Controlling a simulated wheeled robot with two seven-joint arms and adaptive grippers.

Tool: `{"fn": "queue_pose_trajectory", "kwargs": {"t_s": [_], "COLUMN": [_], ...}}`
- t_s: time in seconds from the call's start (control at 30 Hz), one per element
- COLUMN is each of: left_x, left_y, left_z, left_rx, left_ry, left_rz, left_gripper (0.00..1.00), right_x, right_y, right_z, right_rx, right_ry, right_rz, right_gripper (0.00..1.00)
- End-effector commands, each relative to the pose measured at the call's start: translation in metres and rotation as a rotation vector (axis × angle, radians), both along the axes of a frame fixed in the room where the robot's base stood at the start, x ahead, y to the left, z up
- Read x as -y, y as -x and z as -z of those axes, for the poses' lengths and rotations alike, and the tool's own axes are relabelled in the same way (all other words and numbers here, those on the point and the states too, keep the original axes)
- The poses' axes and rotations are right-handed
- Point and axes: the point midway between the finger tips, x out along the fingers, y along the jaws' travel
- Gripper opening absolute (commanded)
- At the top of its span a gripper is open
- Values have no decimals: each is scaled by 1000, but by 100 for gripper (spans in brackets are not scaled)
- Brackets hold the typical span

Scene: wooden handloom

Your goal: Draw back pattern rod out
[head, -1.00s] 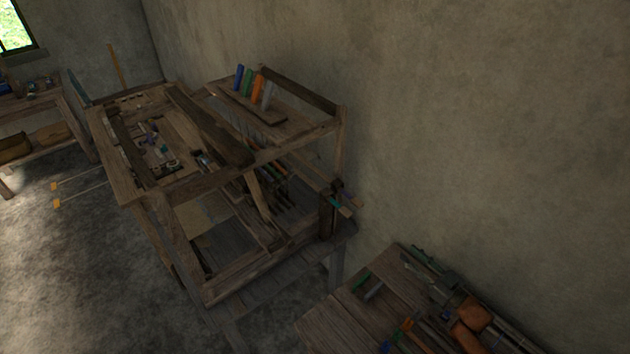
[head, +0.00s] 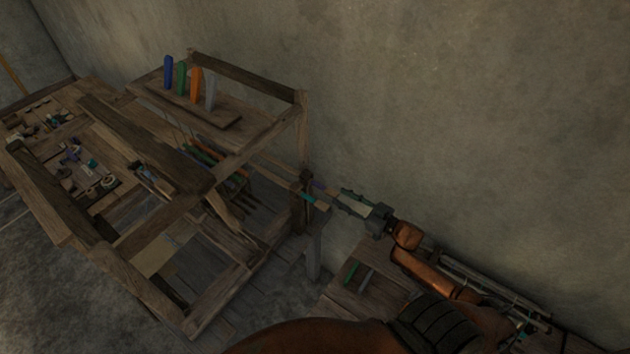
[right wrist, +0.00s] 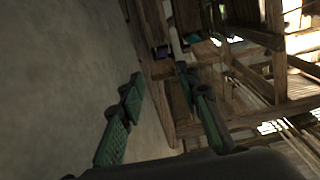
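Two pattern rods stick out of the loom's right end. One has a teal tip (head: 308,198). The other, nearer the wall, has a purple tip (head: 318,185). The right wrist view also shows the purple tip (right wrist: 163,52) and the teal tip (right wrist: 192,38). My right gripper (head: 342,200) is just to the right of the rod ends, beside the wall. In the right wrist view its green fingers (right wrist: 162,80) are spread with nothing between them, and the purple tip is ahead of the gap. My left gripper is in no view.
The wooden loom (head: 215,300) fills the left of the head view. Its top shelf (head: 235,124) carries several coloured upright pieces. The bare wall (head: 450,120) runs close behind my right gripper. A side table (head: 345,295) with tools lies below my right arm.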

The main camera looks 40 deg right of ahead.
Motion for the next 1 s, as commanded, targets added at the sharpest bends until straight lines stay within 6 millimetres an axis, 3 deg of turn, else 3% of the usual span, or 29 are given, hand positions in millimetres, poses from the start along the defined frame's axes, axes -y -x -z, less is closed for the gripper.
{"fn": "queue_pose_trajectory", "kwargs": {"t_s": [0.2,0.3,0.5,0.7,1.0], "left_x": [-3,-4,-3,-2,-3], "left_y": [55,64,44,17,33], "left_z": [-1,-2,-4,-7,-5], "left_rx": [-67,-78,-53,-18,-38], "left_ry": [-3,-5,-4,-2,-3], "left_rz": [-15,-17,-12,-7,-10], "left_gripper": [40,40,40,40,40], "right_x": [-16,-21,-28,-32,-31], "right_y": [-47,-65,-91,-102,-102], "right_z": [-3,-3,-2,-1,-1], "right_rx": [4,5,3,2,1], "right_ry": [0,0,-1,-1,0], "right_rz": [-8,-8,-5,-5,-4], "right_gripper": [31,31,31,31,29]}}
